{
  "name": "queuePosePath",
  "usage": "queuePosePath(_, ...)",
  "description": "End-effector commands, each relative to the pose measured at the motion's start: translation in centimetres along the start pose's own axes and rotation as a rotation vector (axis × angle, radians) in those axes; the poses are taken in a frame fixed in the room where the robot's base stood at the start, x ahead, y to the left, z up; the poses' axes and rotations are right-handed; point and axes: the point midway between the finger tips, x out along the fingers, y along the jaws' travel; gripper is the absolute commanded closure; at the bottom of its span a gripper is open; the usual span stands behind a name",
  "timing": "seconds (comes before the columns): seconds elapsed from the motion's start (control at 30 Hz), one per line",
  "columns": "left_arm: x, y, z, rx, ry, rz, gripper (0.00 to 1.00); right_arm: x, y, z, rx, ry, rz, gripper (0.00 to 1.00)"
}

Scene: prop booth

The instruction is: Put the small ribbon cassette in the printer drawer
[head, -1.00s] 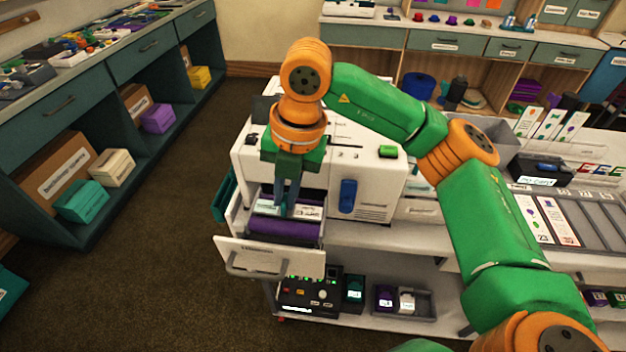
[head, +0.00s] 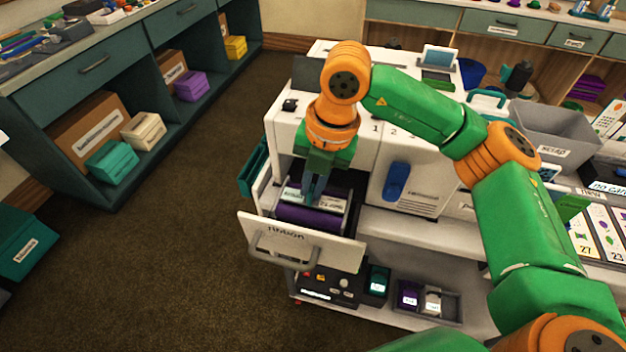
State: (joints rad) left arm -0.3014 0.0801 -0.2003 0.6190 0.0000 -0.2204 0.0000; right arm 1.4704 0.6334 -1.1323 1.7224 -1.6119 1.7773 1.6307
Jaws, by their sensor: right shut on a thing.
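The printer drawer (head: 300,241) is pulled open at the front of the white printer (head: 410,185); its front panel has a handle and a label. My right gripper (head: 311,198) points down into the drawer, shut on the small ribbon cassette (head: 331,203), which has a white-labelled top. A purple roll (head: 305,217) lies in the drawer in front of it. The fingers hide part of the cassette, and I cannot tell whether it touches the drawer floor. My left gripper is not in view.
Below the drawer, a shelf holds a black control box (head: 328,284), a teal cassette (head: 377,281) and a grey tray (head: 452,307) with small cassettes. A grey bin (head: 555,128) stands to the right.

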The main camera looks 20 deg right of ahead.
Motion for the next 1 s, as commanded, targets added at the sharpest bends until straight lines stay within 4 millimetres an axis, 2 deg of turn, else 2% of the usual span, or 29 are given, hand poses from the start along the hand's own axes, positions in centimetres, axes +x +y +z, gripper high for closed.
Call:
queuePosePath(0.53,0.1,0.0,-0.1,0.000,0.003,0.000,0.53,0.0,0.0,0.0,0.000,-0.001,0.000,1.00)
queuePosePath(1.0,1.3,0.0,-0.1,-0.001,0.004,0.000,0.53,1.5,-0.2,0.0,0.005,-0.003,-0.005,1.00)
